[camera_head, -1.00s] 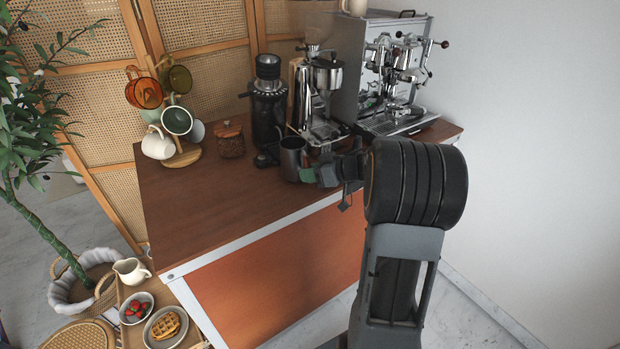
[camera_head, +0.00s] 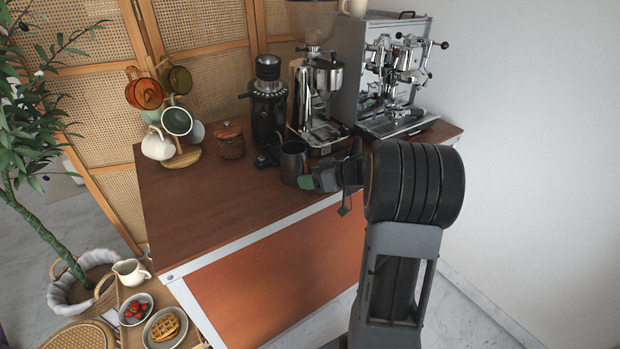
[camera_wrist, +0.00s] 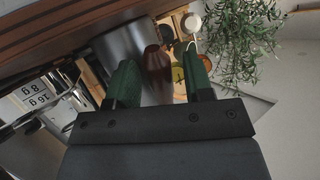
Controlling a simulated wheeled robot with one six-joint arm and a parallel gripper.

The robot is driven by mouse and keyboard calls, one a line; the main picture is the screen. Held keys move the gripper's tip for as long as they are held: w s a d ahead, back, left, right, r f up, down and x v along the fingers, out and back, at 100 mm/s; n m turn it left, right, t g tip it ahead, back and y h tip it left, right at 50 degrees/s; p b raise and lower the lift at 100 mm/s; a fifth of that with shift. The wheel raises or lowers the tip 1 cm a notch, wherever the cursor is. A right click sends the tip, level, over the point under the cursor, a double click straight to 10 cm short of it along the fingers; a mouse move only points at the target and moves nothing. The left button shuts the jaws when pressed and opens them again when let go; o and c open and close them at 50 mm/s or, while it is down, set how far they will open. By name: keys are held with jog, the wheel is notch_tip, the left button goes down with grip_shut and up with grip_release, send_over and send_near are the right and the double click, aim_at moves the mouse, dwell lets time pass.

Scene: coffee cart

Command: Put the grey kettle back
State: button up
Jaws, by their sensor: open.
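The grey kettle (camera_head: 293,161), a small dark grey metal vessel, stands upright on the brown counter in front of the coffee grinders. My gripper (camera_head: 309,181), with green fingertips, is just right of it and close to its lower side. In the wrist view my gripper (camera_wrist: 162,74) is open, with its two green fingers apart. The kettle's smooth grey side (camera_wrist: 126,48) shows beyond the left finger and partly between the fingers. I cannot tell whether a finger touches it.
A black grinder (camera_head: 268,105) and a chrome grinder (camera_head: 322,95) stand behind the kettle, with an espresso machine (camera_head: 390,75) to the right. A lidded jar (camera_head: 230,142) and mug tree (camera_head: 183,155) stand left. The counter's front left (camera_head: 205,205) is clear.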

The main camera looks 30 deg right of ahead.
jog(key=shift+r, duration=0.15)
jog(key=p+v, duration=0.1)
jog(key=v, duration=1)
jog(key=w+a+r+m+t+h, duration=0.3)
jog(key=w+r+m+t+h, duration=0.25)
jog(key=h, duration=0.65)
jog(key=s+a+f+g+y, duration=0.1)
jog(key=s+a+f+g, duration=0.3)
jog(key=s+a+g, duration=0.2)
jog(key=s+a+f+g+y, duration=0.2)
jog(key=s+a+f+g, duration=0.3)
jog(key=s+a, duration=0.5)
jog(key=s+g, duration=0.1)
jog(key=s, duration=0.1)
jog(key=shift+s+a+f, duration=0.2)
jog(key=shift+s+a, duration=0.1)
jog(key=shift+s, duration=0.05)
jog(key=shift+m+g, duration=0.25)
notch_tip(320, 180, up, 6)
jog(key=p, duration=0.5)
jog(key=shift+r+p, duration=0.15)
jog(key=shift+p, duration=0.2)
